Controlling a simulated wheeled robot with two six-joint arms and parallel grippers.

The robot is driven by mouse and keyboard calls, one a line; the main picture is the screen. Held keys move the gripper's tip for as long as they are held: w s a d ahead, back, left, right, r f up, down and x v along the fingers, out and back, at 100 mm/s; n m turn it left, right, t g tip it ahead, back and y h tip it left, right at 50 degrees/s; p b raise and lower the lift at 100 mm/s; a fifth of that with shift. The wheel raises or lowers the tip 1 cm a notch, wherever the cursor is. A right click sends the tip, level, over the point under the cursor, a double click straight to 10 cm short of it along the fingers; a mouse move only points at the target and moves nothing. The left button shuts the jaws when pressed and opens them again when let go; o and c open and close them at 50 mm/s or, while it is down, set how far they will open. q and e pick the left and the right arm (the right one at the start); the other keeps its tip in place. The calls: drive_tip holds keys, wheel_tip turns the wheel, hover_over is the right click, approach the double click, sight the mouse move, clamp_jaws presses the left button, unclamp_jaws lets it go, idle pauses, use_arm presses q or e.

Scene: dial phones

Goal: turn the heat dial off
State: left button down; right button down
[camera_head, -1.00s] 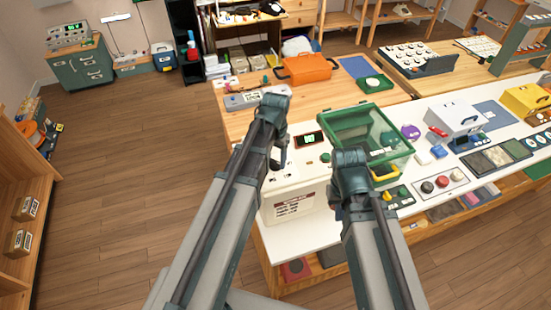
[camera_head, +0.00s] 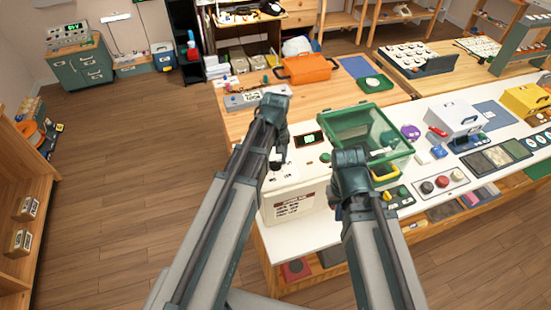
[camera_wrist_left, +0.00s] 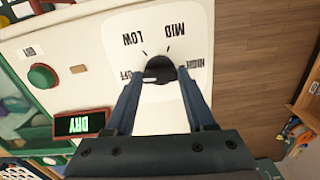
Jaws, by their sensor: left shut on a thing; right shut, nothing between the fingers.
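The heat dial (camera_wrist_left: 162,71) is a dark round knob on a white panel, seen upside down in the left wrist view. Printed words OFF, LOW, MID and HIGH stand around it. In the head view my left gripper (camera_head: 277,163) is over the white box's top, hiding the dial. My right gripper (camera_head: 341,207) hangs in front of the counter, shut and empty, its fingertips hard to see.
A green display reading DRY (camera_wrist_left: 84,123) and a green button (camera_wrist_left: 42,76) are beside the dial. A clear green-rimmed box (camera_head: 365,122) stands right of the panel, close to my right arm. The floor (camera_head: 120,200) at left is clear.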

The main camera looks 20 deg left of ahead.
sight(275, 162)
use_arm(q)
drive_tip(key=shift+n, duration=0.6)
drive_tip(key=shift+c, duration=1.2)
unclamp_jaws()
drive_tip(key=shift+r, duration=0.1)
wheel_tip(275, 162, up, 14)
drive_tip(key=p, duration=1.3)
drive_tip(key=shift+f+p, duration=0.2)
drive_tip(key=shift+p, duration=0.2)
